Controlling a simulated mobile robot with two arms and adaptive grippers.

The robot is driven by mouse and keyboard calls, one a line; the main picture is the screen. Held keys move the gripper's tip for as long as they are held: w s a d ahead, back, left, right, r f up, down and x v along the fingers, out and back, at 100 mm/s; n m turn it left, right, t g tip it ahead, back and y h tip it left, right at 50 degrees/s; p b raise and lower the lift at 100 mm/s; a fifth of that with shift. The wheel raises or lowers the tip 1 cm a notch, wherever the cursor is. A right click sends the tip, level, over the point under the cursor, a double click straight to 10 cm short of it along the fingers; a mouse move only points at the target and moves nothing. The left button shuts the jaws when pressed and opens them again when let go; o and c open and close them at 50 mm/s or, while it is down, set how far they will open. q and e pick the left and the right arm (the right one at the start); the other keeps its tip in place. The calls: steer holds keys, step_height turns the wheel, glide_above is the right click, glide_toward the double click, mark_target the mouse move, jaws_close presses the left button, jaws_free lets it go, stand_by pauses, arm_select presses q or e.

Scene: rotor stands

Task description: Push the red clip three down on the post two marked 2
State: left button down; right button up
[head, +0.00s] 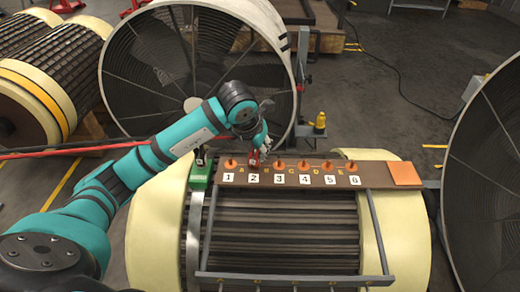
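A brown board (378,178) lies across a ribbed drum and carries a row of orange posts with white number tags. The post marked 2 has its tag (254,178) in clear view. A red piece (253,160), probably the red clip, shows at that post, which it largely hides. My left gripper (258,154) is right at the red piece, reaching down from the end of my teal arm. Its fingers are small and partly hidden, so I cannot tell whether they are closed on it. My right gripper is not in view.
The neighbouring posts 1 (231,163) and 3 (278,163) stand close on either side. A green block (200,175) is at the board's left end and an orange square (405,174) at its right end. A grey frame (300,281) runs along the front. A large fan-like ring stands behind.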

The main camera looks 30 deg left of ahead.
arm_select(q)
steer(key=shift+s+a+f, duration=0.15)
steer(key=shift+a+f, duration=0.25)
steer(key=shift+f, duration=0.05)
steer(key=c, duration=1.6)
jaws_free()
steer(key=shift+a, duration=0.15)
steer(key=o, duration=0.4)
steer(key=shift+r, duration=0.1)
steer(key=shift+d+r, duration=0.1)
steer(key=shift+d, duration=0.1)
